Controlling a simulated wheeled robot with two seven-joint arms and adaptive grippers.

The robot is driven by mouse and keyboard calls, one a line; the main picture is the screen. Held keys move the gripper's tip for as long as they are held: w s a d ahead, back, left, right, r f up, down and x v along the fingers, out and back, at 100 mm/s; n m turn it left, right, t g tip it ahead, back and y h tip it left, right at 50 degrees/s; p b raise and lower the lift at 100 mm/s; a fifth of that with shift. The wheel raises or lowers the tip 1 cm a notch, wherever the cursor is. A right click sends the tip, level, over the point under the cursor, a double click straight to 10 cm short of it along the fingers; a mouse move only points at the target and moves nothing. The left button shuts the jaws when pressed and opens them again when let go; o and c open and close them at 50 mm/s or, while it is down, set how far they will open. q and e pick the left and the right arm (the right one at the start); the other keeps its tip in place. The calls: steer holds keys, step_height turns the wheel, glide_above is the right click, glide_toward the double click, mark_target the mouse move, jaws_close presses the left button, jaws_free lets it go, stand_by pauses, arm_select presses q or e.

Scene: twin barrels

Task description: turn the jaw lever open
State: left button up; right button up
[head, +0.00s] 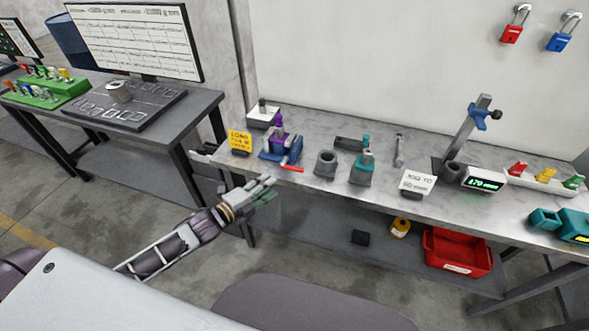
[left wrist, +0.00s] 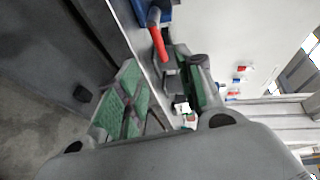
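The jaw lever is a red-handled bar (head: 292,168) at the front of a blue vise (head: 272,155) on the workbench. A purple part stands in the vise. My left gripper (head: 264,189) is in front of the bench edge, just below and left of the lever, apart from it. In the left wrist view, the red lever (left wrist: 158,40) shows beyond the fingers, with some blue of the vise at the top. The green-padded fingers (left wrist: 155,92) are spread with nothing between them. My right gripper is not in view.
A yellow sign (head: 239,141) stands left of the vise. A grey ring block (head: 326,163) and a grey block with a teal part (head: 363,167) stand to its right. The bench's front edge (head: 315,183) lies close to my gripper. A red bin (head: 457,253) sits on the lower shelf.

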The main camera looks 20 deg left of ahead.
mark_target(294, 169)
arm_select(q)
steer(key=shift+w, duration=0.15)
steer(key=shift+x, duration=6.75)
jaws_close()
